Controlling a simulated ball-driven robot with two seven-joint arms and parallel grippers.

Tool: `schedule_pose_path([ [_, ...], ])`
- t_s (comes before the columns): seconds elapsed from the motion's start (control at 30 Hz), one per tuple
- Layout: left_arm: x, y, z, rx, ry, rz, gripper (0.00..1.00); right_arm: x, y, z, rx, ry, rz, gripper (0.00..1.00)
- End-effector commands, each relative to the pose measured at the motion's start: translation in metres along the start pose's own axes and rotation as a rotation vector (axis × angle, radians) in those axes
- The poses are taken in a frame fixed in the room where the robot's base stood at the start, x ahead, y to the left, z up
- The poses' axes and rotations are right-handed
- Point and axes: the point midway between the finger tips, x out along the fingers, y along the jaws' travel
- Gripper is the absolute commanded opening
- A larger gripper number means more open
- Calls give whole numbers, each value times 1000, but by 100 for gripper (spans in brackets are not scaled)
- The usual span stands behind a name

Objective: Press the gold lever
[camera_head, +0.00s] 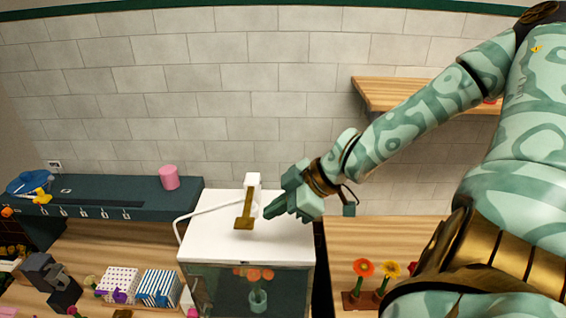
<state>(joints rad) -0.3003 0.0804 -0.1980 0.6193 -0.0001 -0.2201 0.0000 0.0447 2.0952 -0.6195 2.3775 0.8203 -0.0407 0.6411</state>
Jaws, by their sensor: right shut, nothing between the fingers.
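The gold lever (246,210) hangs from a white post (253,181) on top of a white-topped cabinet (207,235). Its wide lower end sits just above the white top. My right gripper (269,212) is shut and empty, its fingertips pointing left, just right of the lever's lower part. A small gap seems to show between the fingertips and the lever. My left gripper is not in view.
Flowers in a small vase (258,300) show behind the cabinet's glass front. A dark shelf (120,198) with a pink cylinder (169,177) is at left. Patterned boxes (158,287) lie below it. Potted flowers (363,268) stand on the wooden counter at right. A wooden wall shelf (395,93) is above.

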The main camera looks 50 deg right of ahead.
Motion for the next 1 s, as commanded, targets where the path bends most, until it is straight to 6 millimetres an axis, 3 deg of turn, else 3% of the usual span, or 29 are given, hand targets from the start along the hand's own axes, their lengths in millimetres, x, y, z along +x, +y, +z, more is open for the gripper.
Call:
schedule_pose_path([
  [0.23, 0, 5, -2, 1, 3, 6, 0, -22, -3, 0, -1, 0, -1, 0],
  [1.0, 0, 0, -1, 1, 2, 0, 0, -23, -3, 0, 0, 0, -2, 0],
])
